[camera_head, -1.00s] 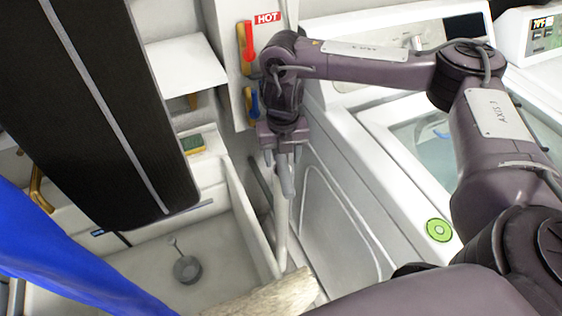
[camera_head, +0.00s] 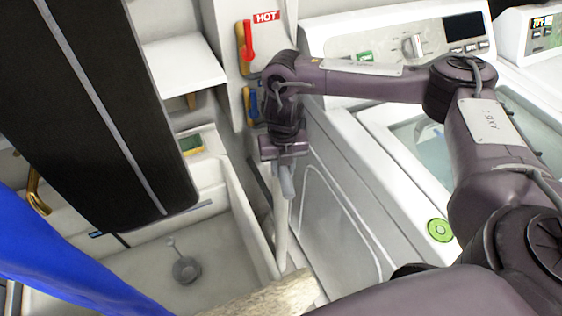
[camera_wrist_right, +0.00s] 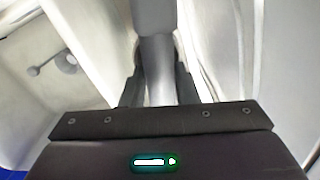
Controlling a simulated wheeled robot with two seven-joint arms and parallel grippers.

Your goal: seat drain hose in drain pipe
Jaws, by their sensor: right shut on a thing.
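The drain hose (camera_head: 287,181) is a grey tube between the white sink and the washing machine. My right gripper (camera_head: 284,163) is shut on it from above. The right wrist view shows the grey hose (camera_wrist_right: 157,70) between the two dark fingers (camera_wrist_right: 158,92). The drain pipe (camera_head: 282,235) is a white upright tube just below the hose end. In the head view the hose end overlaps the pipe's upper part. I cannot tell whether it is inside the mouth or in front of it. My left gripper is not in view.
The white sink (camera_head: 235,205) stands left of the pipe, and the white washing machine (camera_head: 345,215) is close on the right. Red and blue valve handles (camera_head: 249,45) are on the wall behind. A wooden board (camera_head: 265,298) lies near the front. The gap around the pipe is narrow.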

